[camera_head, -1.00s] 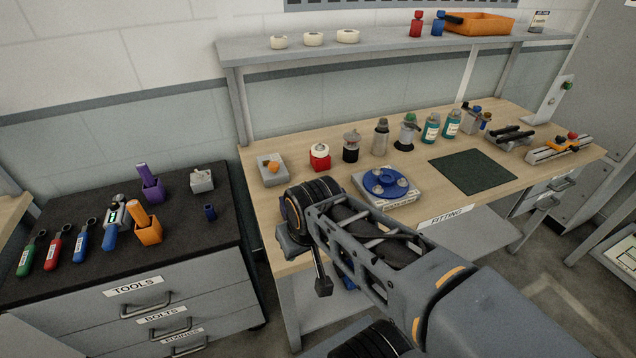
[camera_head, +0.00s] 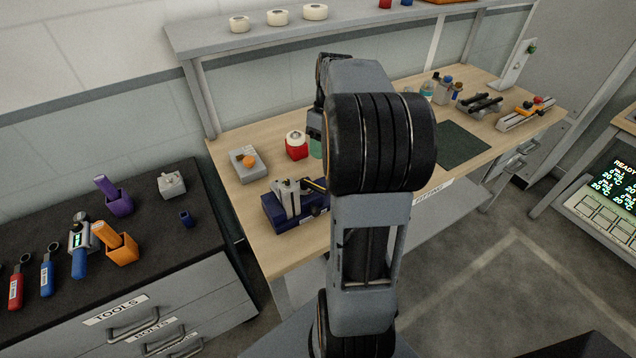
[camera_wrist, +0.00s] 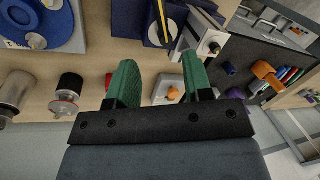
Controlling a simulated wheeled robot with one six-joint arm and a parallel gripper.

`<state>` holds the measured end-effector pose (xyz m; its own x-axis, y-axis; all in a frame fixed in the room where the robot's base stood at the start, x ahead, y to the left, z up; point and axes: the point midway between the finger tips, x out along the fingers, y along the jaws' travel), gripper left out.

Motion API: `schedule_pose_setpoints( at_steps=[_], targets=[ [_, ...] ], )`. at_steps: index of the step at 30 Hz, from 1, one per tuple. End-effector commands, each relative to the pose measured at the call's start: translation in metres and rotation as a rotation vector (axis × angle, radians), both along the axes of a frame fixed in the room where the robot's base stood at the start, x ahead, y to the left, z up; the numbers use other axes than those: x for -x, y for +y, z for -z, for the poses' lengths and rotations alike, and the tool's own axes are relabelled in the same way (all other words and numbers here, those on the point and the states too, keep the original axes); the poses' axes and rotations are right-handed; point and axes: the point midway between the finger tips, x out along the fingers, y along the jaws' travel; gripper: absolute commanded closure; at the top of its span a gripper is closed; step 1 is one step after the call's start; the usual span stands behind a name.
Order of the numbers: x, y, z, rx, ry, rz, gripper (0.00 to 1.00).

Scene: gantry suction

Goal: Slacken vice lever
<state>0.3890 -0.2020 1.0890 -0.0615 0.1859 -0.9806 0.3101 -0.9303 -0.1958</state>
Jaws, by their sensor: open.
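The vice (camera_head: 290,207) stands near the bench's front left, with a dark blue base and upright grey jaws. A black and yellow bar, apparently its lever (camera_head: 316,184), shows at its right side, partly hidden by my arm. In the wrist view the vice's blue body (camera_wrist: 134,20) is at the top, with the yellow-edged lever (camera_wrist: 163,22) over it and a grey jaw (camera_wrist: 205,42) beside it. My gripper (camera_wrist: 160,82) is open, its green fingers apart and empty. The fingertips appear below the lever in that view and do not visibly touch it.
A grey box with an orange knob (camera_head: 246,163) and a red pot (camera_head: 296,146) stand behind the vice. A blue round fixture (camera_wrist: 45,22) is at the wrist view's upper left. A shelf (camera_head: 250,36) overhangs the bench's back. The dark green mat (camera_head: 462,142) is clear.

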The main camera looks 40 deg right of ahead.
Motion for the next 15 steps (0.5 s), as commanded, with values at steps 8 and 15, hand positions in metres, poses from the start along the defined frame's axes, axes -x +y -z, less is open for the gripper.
schedule_pose_setpoints(
  at_steps=[8, 15],
  targets=[
    [0.004, 0.011, 0.053, -0.003, 0.005, -0.002, 0.54],
    [0.006, 0.019, 0.092, -0.001, 0.003, 0.001, 0.54]
  ],
)
